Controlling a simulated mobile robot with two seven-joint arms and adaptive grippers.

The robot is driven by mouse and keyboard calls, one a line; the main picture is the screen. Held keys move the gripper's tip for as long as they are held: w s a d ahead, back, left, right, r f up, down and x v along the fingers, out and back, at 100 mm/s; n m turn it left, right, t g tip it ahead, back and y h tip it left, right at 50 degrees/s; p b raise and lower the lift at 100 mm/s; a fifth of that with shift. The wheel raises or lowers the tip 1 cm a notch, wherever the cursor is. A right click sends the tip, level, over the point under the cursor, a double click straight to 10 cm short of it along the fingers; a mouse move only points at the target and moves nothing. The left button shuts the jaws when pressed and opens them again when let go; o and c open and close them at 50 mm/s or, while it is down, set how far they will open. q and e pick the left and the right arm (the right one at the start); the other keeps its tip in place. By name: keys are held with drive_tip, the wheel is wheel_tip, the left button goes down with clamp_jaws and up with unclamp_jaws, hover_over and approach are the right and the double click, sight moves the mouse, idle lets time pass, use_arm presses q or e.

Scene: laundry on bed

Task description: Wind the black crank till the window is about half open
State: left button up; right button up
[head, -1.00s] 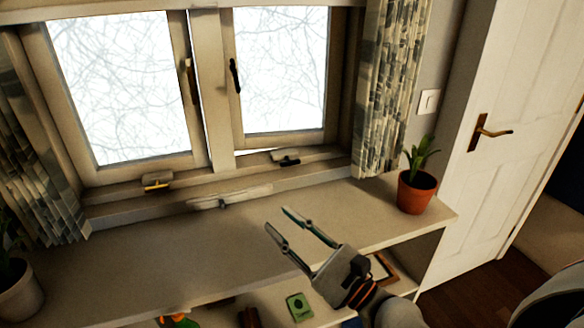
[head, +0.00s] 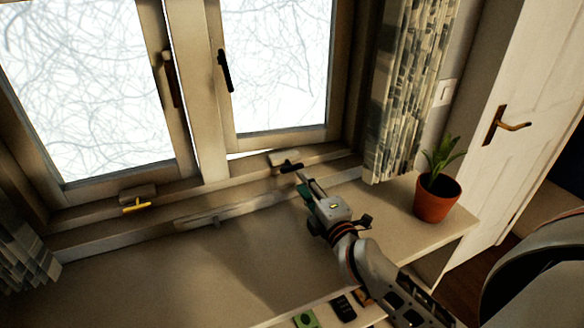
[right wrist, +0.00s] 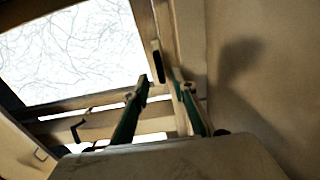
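The black crank (head: 290,167) sits on a pale mount on the sill below the right casement window (head: 275,70). A thin bright gap shows under that casement's lower edge, so it stands slightly open. My right gripper (head: 303,184) is just in front of and below the crank, pointing at it; I see no clear contact. In the right wrist view its two green-and-grey fingers (right wrist: 160,85) are apart with nothing between them. A dark bent piece (right wrist: 77,130) there may be the crank; I cannot tell. My left gripper is not in view.
A yellow crank (head: 136,204) sits under the left casement (head: 90,90). A black window handle (head: 225,70) is above the black crank. A potted plant (head: 437,197) stands at the right end of the shelf top (head: 170,275). A curtain (head: 405,95) hangs beside the window.

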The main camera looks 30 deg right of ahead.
sight(293, 170)
drive_tip(key=shift+w+d, duration=0.15)
drive_tip(key=shift+w, duration=2.85)
clamp_jaws()
